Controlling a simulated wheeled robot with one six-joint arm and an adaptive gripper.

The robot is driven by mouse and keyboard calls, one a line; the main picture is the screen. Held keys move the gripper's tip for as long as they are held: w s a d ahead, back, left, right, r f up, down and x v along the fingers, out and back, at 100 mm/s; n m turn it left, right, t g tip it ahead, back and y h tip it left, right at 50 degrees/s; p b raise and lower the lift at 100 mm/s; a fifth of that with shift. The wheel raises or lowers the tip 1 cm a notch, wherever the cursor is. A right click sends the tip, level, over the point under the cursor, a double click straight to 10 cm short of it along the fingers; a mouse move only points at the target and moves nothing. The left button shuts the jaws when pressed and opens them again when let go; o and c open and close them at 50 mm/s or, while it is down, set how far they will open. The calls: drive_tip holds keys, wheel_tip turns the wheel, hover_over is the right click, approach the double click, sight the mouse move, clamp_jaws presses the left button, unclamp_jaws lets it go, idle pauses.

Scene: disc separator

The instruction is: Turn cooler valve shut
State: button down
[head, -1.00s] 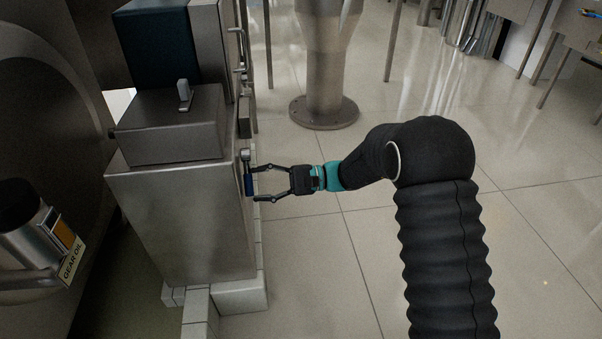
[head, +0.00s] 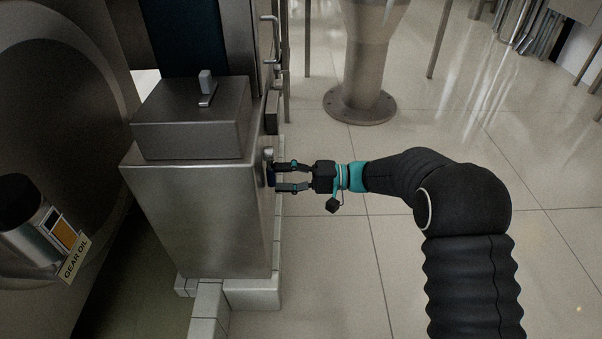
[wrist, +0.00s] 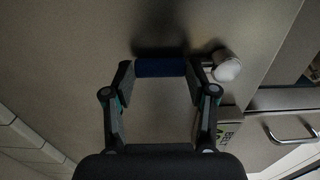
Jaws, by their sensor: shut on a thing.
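The cooler valve's blue handle (wrist: 160,68) lies between the fingertips of my gripper (wrist: 161,75) in the wrist view. The handle runs across the gap, and both fingers press on its two ends. A round pale metal valve end (wrist: 227,66) sits just right of the right finger. In the head view my gripper (head: 274,176) is at the right side of a steel cabinet, and the blue handle (head: 270,178) is mostly hidden behind the fingers. The metal valve end (head: 268,153) shows just above them.
The steel cabinet (head: 205,220) stands on a white tiled plinth (head: 252,294). A lever switch (head: 206,88) sits on its top box. A round column foot (head: 360,104) stands on the floor behind.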

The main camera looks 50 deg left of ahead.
drive_tip(key=shift+s+a, duration=0.1)
drive_tip(key=shift+a, duration=0.1)
drive_tip(key=c, duration=0.7)
unclamp_jaws()
drive_tip(key=o, duration=0.4)
drive_tip(key=shift+s, duration=0.15)
drive_tip(key=shift+c, duration=0.2)
drive_tip(key=v, duration=1.2)
